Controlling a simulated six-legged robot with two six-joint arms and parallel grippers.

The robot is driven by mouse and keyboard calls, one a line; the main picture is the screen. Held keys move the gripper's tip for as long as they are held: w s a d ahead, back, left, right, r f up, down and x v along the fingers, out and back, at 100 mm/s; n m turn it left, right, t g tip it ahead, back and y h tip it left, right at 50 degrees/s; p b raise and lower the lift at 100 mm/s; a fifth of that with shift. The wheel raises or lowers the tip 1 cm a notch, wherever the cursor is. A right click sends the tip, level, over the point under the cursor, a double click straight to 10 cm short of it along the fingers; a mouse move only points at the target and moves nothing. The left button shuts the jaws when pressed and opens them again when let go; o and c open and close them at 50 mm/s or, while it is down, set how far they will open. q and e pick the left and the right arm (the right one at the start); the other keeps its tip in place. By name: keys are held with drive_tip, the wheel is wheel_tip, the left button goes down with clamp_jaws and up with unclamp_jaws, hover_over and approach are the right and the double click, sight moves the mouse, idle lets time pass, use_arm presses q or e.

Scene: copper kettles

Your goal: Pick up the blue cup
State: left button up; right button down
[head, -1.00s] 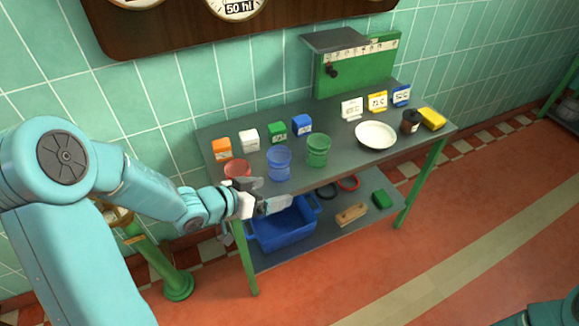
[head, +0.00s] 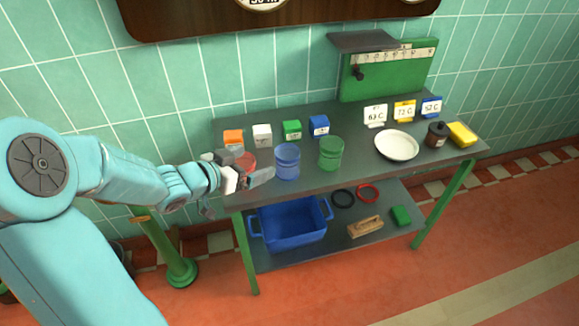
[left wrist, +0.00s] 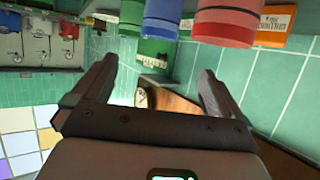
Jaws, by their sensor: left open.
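The blue cup (head: 287,162) stands upright near the front edge of the table, between the red cup (head: 246,162) and the green cup (head: 331,153). My left gripper (head: 258,172) is open and empty. It is at the front edge, just left of the blue cup, and partly covers the red cup. In the left wrist view, which appears upside down, the blue cup (left wrist: 163,17) shows at the top edge, cut off, beyond the open fingers (left wrist: 156,70). The red cup (left wrist: 226,22) is beside it there. My right gripper is not in view.
Orange, white, green and blue blocks (head: 319,126) stand behind the cups. A white plate (head: 397,145), dark jar (head: 437,134) and yellow block (head: 462,135) are on the right. A blue bin (head: 290,222) is on the lower shelf.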

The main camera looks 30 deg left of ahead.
use_arm(q)
drive_tip(key=b, duration=0.2)
approach(295, 149)
drive_tip(key=x, duration=0.3)
drive_tip(key=shift+a+f, duration=0.1)
drive_tip(key=shift+f, duration=0.05)
drive_tip(key=x, duration=0.5)
drive_tip(key=shift+w+f, duration=0.15)
drive_tip(key=shift+w, duration=0.15)
drive_tip(key=c, duration=1)
